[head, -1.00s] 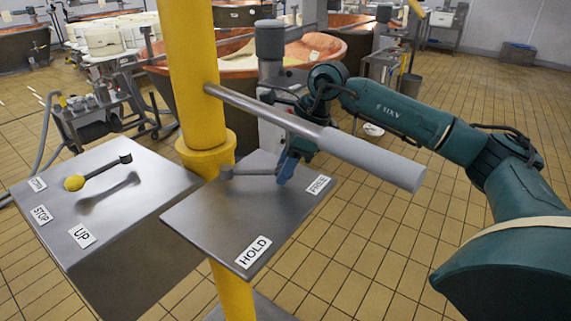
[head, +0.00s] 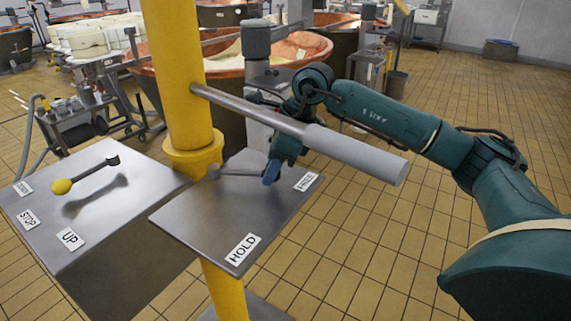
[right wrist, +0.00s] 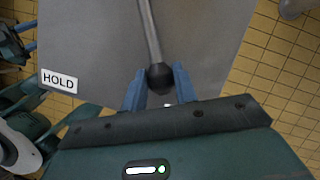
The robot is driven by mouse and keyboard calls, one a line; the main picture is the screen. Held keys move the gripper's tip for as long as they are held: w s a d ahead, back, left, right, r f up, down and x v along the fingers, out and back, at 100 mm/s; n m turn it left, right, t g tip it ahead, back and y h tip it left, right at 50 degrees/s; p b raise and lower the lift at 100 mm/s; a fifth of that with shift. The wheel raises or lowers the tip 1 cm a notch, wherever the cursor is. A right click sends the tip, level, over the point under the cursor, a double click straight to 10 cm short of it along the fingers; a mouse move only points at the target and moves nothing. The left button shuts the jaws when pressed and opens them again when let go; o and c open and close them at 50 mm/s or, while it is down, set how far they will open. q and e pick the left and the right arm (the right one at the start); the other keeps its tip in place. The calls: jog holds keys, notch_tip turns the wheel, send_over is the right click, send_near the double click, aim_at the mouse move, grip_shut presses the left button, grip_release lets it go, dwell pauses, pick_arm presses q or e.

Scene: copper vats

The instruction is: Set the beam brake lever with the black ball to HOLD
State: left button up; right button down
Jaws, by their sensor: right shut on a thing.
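The beam brake lever (head: 238,172) is a grey rod on a pivot at the back left of the right-hand metal plate (head: 203,217). It points right, toward the partly readable FREE label (head: 307,181). The HOLD label (head: 242,249) is at the plate's front corner and also shows in the right wrist view (right wrist: 59,82). My right gripper (head: 272,172) is at the lever's end. In the right wrist view its blue fingers (right wrist: 159,72) are shut on the black ball (right wrist: 159,78), one on each side. The head view hides the ball.
A yellow post (head: 181,85) stands behind the plate. A grey-sleeved bar (head: 355,155) juts from it over the plate and close to my right forearm. A second panel (head: 120,210) at left has a yellow-ball lever (head: 62,186). Tiled floor at right is open.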

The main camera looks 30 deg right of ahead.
jog(key=c, duration=1.1)
grip_release()
jog(key=shift+r, duration=0.1)
jog(key=v, duration=1.3)
jog(key=shift+s, duration=0.1)
